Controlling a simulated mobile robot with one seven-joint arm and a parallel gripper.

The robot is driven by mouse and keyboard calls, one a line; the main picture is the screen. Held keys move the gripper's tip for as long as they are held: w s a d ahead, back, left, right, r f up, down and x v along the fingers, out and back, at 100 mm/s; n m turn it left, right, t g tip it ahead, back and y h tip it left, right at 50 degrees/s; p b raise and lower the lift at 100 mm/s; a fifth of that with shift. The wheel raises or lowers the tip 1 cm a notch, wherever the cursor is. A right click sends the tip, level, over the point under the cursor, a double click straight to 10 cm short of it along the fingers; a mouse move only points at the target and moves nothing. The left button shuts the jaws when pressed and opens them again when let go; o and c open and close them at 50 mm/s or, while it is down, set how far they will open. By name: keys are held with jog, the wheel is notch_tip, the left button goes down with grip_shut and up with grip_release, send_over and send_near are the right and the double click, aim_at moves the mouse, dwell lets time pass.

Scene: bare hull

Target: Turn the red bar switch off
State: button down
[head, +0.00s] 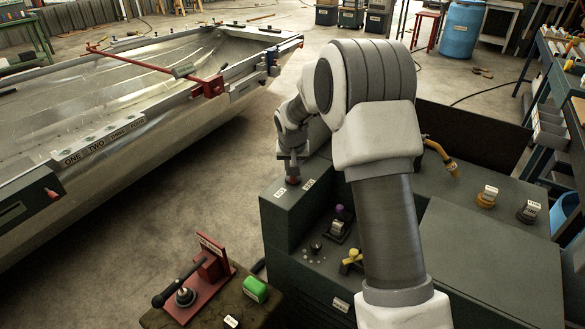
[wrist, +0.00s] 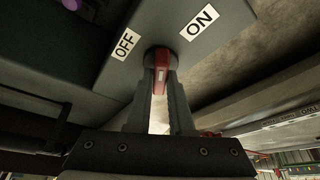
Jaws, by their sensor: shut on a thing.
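The red bar switch (wrist: 161,72) sits on the dark box (wrist: 150,22), between an OFF label (wrist: 126,44) at its left and an ON label (wrist: 199,22) at its upper right in the wrist view. My gripper (wrist: 160,68) is shut on the red bar, one finger on each side. In the head view my gripper (head: 292,172) points down at the box top (head: 328,172), with a bit of red showing beneath it. The fingers hide part of the bar, so I cannot tell its exact setting.
A metal boat hull (head: 130,100) lies to the left, apart from the box. A red bracket with a black lever (head: 205,270) and a green block (head: 255,289) are on a bench at the front. Several small knobs (head: 487,196) are on the console at right.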

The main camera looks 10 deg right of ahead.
jog(key=n+p, duration=0.1)
jog(key=n, duration=0.1)
jog(key=n+y+p, duration=0.2)
jog(key=n, duration=0.1)
jog(key=shift+d+r+n, duration=0.2)
jog(key=shift+d+n, duration=0.05)
jog(key=shift+n, duration=0.05)
jog(key=n+y+p, duration=0.1)
jog(key=n, duration=0.2)
jog(key=n+g+y+p, duration=0.1)
jog(key=n, duration=0.1)
jog(key=shift+w+f+n, duration=0.1)
jog(key=shift+f+n, duration=0.05)
jog(key=shift+n, duration=0.25)
jog(key=c, duration=0.8)
grip_release()
jog(key=p+v, duration=0.1)
jog(key=v, duration=1.6)
jog(key=shift+d+p, duration=0.3)
jog(key=shift+w, duration=0.1)
